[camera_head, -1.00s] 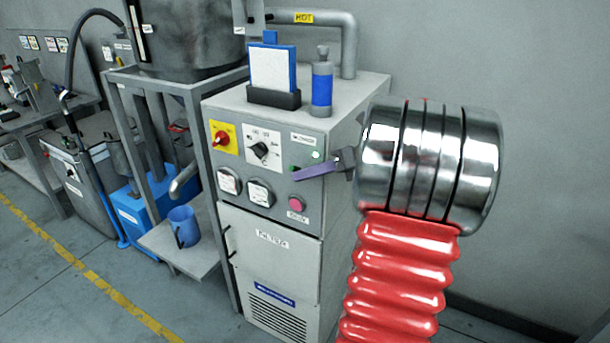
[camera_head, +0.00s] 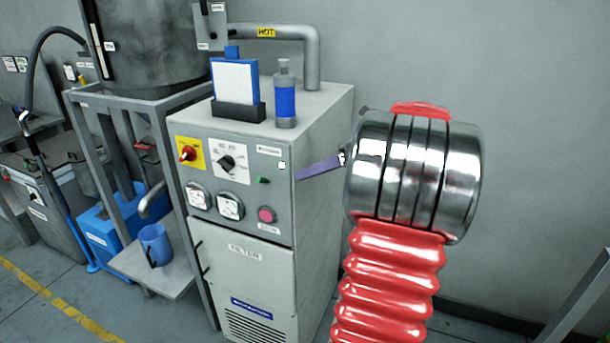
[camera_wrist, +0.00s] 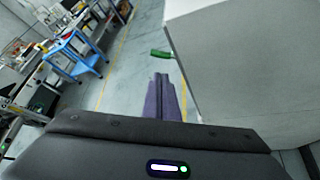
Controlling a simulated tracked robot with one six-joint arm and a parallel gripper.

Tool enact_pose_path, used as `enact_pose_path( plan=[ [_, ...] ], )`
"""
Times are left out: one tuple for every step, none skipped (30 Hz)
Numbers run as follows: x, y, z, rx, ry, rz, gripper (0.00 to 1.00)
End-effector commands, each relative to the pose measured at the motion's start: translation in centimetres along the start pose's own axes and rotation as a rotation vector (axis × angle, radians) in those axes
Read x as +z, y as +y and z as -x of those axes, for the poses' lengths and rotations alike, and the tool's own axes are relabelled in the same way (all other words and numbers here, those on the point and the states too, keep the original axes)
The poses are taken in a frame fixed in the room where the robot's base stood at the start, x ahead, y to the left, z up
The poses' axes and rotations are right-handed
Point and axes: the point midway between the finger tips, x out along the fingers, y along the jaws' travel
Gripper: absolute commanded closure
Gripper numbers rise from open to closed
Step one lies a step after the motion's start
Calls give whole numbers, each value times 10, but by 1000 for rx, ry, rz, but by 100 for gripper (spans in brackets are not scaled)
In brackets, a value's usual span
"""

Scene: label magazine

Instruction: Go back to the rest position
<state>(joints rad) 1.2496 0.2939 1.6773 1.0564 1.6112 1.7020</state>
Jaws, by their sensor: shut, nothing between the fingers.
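My gripper (camera_head: 318,169) shows in the head view as a purple finger shape at the end of my red and chrome arm. It is beside the right edge of the grey filter cabinet (camera_head: 296,222), in front of the wall. In the wrist view its purple fingers (camera_wrist: 161,97) are shut together with nothing between them. The cabinet's pale side fills the right of the wrist view, with a green switch (camera_wrist: 162,54) sticking out of its front. The rest of my gripper is hidden behind my own arm in the head view.
On the cabinet stand a blue and white holder (camera_head: 236,84) and a blue bottle (camera_head: 286,98). A pipe marked HOT (camera_head: 311,62) rises behind them. At left, a blue mug (camera_head: 155,244) sits on a low shelf. The floor at lower left is clear.

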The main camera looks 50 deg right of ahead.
Motion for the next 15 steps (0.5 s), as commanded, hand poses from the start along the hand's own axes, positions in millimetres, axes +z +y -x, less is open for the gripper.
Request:
enact_pose_path(
  plan=[
    [0, 0, 0, 0, 0, 0, 100],
    [0, 0, 0, 0, 0, 0, 100],
    [0, 0, 0, 0, 0, 0, 100],
    [0, 0, 0, 0, 0, 0, 100],
    [0, 0, 0, 0, 0, 0, 100],
    [0, 0, 0, 0, 0, 0, 100],
    [0, 0, 0, 0, 0, 0, 100],
    [0, 0, -1, 0, 0, 0, 100],
    [0, 0, -1, 0, 0, 0, 100],
    [0, 0, -1, 1, 1, 0, 100],
    [0, 0, -1, 1, 1, 1, 100],
    [0, 0, -1, 1, 1, 4, 100],
    [0, 0, -1, 1, 1, 8, 100],
    [0, 0, -1, 1, 1, 16, 100],
    [0, 0, -1, 0, 1, 30, 100]
  ],
)
